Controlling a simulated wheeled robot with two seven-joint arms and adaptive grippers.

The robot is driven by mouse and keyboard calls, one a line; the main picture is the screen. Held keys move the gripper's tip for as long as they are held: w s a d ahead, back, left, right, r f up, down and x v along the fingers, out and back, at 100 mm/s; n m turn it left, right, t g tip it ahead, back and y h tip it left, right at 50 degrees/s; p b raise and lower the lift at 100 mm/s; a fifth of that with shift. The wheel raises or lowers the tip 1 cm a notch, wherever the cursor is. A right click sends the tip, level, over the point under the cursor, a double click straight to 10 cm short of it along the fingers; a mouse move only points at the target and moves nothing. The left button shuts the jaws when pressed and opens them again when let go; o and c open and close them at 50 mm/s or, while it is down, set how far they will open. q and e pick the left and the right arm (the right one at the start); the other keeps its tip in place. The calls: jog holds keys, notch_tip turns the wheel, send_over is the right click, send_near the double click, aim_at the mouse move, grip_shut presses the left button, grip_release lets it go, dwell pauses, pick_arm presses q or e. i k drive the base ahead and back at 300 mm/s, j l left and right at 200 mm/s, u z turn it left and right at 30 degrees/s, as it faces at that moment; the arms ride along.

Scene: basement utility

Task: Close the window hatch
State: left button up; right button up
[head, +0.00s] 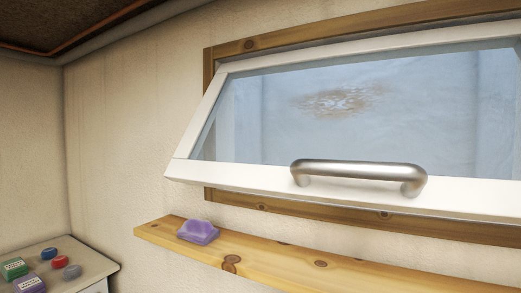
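The window hatch (235,178) is a white-framed glass pane in a wooden surround (210,70) on the wall. It is tilted, with its lower edge standing out from the wall toward me and its upper edge near the surround. A silver bar handle (358,168) is fixed along the lower rail of the hatch. The right end of the hatch runs out of the picture. Neither of my grippers shows in the head view, and nothing touches the handle.
A wooden shelf (290,262) runs along the wall below the hatch, with a purple object (198,231) on its left part. At the lower left, a pale counter (95,265) holds a green box (14,268), a purple box (30,284) and small red and blue items.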

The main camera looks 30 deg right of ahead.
aim_at(407, 188)
jog(key=z, duration=0.4)
jog(key=l+z, duration=0.15)
jog(key=z, duration=0.7)
jog(key=l, duration=0.1)
